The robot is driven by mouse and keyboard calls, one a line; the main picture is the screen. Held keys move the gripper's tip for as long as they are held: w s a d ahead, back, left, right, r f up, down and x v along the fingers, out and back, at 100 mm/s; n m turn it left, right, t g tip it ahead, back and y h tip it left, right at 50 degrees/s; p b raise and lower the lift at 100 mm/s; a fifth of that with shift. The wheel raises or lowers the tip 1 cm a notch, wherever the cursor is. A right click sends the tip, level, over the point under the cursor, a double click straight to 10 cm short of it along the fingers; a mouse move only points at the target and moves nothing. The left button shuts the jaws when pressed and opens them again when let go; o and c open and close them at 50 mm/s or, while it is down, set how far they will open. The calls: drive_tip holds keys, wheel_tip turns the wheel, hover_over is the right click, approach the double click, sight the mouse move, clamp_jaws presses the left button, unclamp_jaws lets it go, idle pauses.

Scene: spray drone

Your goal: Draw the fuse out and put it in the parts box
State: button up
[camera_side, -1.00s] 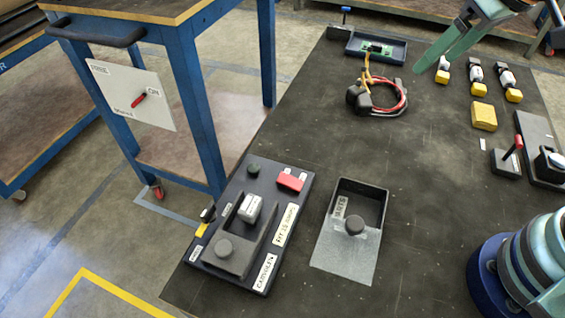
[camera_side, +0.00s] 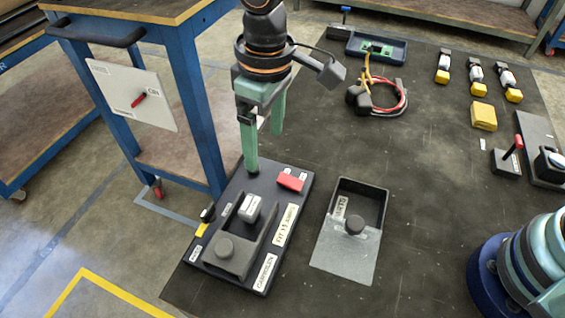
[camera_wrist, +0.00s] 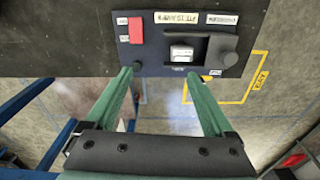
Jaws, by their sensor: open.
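The fuse looks to be the pale block (camera_side: 250,208) seated in a slot of the dark panel (camera_side: 285,250); it also shows in the wrist view (camera_wrist: 181,54). A dark piece with a round knob (camera_side: 225,248) lies beside it, leaving the fuse's top in sight. My gripper (camera_side: 264,148) is open and empty, pointing down above the panel's far end. In the wrist view its fingertips (camera_wrist: 158,74) are spread apart, with the fuse beyond them. The parts box seems to be the open-topped dark box (camera_side: 373,193) to the right of the panel; its label is unreadable.
A red block (camera_side: 291,180) sits at the panel's far right. A greyish plate with a dark knob (camera_side: 355,225) lies at the box's near end. A blue trolley (camera_side: 195,110) with a switch board (camera_side: 133,95) stands left. Cables (camera_side: 380,95) lie behind; the mat's middle is clear.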

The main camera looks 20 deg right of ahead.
drive_tip(key=n, duration=0.1)
hover_over(250, 204)
wheel_tip(250, 204, down, 3)
drive_tip(key=shift+f, duration=0.15)
drive_tip(key=shift+f, duration=4.45)
clamp_jaws()
drive_tip(key=shift+r, duration=0.2)
